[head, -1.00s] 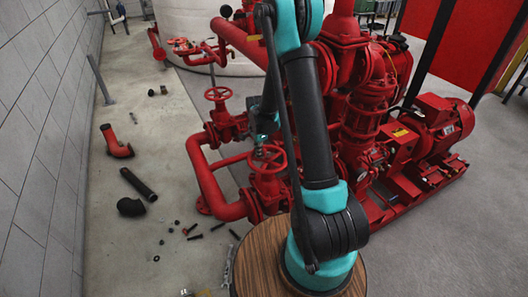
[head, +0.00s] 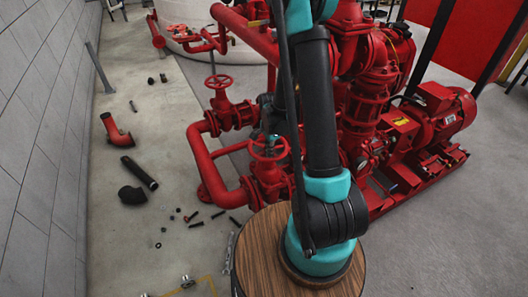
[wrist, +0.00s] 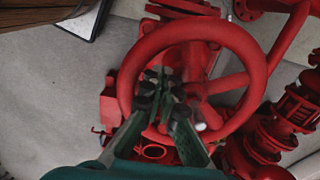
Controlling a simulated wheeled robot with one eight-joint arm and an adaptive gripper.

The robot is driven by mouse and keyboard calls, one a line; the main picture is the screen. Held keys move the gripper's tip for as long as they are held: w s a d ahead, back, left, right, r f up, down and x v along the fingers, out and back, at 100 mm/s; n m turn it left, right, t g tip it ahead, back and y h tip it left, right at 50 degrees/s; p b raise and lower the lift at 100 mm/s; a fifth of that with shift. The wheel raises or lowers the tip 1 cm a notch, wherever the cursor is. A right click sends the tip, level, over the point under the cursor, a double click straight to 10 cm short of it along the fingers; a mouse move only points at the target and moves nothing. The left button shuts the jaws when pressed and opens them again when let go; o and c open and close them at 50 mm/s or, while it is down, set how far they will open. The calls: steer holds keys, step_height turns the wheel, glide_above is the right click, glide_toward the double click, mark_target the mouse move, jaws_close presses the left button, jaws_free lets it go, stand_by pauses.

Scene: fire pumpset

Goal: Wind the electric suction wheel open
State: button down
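A red spoked handwheel (head: 268,148) sits on a valve just behind the round wooden top, left of my arm. A second red handwheel (head: 219,82) stands farther back on another valve. I cannot tell from labels which is the electric suction wheel. In the wrist view a red wheel rim (wrist: 256,62) fills the middle. My gripper (wrist: 164,103) is in front of its hub, inside the rim's outline. The fingers converge but their tips show a narrow gap. Whether they touch a spoke is unclear. In the head view my gripper (head: 271,137) is small and partly hidden at the nearer wheel.
Red pipes (head: 205,165) and the pump with its motor (head: 441,112) crowd the right. A loose red elbow (head: 115,130), a black pipe (head: 139,172) and several small parts lie on the floor at left. A grey wall (head: 40,130) bounds the left.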

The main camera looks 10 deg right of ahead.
steer(key=shift+d, duration=0.6)
steer(key=w+d, duration=0.2)
steer(key=d, duration=0.1)
steer(key=shift+w+d, duration=0.15)
steer(key=shift+w, duration=0.1)
steer(key=shift+w+d, duration=0.15)
steer(key=shift+w, duration=0.25)
steer(key=w, duration=0.1)
steer(key=w+a, duration=0.1)
steer(key=w, duration=0.3)
steer(key=shift+w+a, duration=0.1)
steer(key=shift+a, duration=0.3)
steer(key=shift+w+a, duration=0.35)
steer(key=shift+a, duration=0.45)
steer(key=shift+d, duration=0.15)
